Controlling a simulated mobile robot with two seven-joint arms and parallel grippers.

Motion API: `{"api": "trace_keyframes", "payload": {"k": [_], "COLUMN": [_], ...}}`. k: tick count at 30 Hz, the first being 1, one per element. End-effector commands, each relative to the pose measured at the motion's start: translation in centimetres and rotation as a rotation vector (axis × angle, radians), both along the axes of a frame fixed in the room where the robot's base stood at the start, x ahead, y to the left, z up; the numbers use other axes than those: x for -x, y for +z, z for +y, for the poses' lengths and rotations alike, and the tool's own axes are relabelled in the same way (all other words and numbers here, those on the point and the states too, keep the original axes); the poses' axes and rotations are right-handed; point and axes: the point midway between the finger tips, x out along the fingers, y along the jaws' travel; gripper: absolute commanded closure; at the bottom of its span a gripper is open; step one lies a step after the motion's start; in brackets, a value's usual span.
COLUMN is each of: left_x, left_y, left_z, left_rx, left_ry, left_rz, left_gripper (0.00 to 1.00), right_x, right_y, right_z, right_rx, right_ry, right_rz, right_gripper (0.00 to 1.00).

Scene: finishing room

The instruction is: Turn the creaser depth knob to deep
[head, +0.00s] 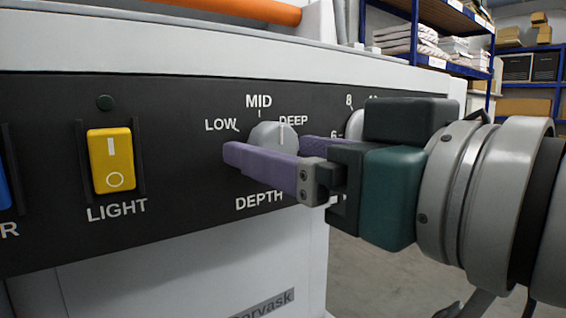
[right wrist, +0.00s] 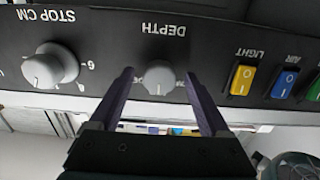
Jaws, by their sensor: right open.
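The grey depth knob (head: 272,137) sits on the black panel, with LOW, MID and DEEP printed around it and DEPTH below. A pale line shows on its right part, near the DEEP side; I cannot tell its exact setting. My right gripper (head: 266,149) is open, its purple fingers pointing at the panel and partly covering the knob. In the right wrist view, which is upside down, the depth knob (right wrist: 158,78) lies between the two spread fingertips of the gripper (right wrist: 159,73), with a gap visible on each side. My left gripper is out of view.
A yellow LIGHT rocker switch (head: 111,160) is left of the knob. The STOP CM knob (right wrist: 50,68) is on the other side, mostly hidden in the head view. The blue AIR switch (right wrist: 285,82) is beyond LIGHT. Blue shelving stands behind at the right.

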Motion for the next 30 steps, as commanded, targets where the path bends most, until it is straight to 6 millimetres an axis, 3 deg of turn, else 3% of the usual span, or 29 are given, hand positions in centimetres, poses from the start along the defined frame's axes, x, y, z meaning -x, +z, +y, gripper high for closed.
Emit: {"api": "trace_keyframes", "payload": {"k": [11, 30], "left_x": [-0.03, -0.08], "left_y": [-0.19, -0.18], "left_z": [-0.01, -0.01], "left_rx": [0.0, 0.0], "left_ry": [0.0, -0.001], "left_rz": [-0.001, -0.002], "left_gripper": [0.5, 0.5], "right_x": [-0.55, -0.53], "right_y": [0.03, 0.01], "right_z": [0.43, 0.39], "right_rx": [0.001, 0.001], "right_ry": [0.0, 0.0], "right_rz": [0.0, 0.001], "right_gripper": [0.19, 0.92]}}
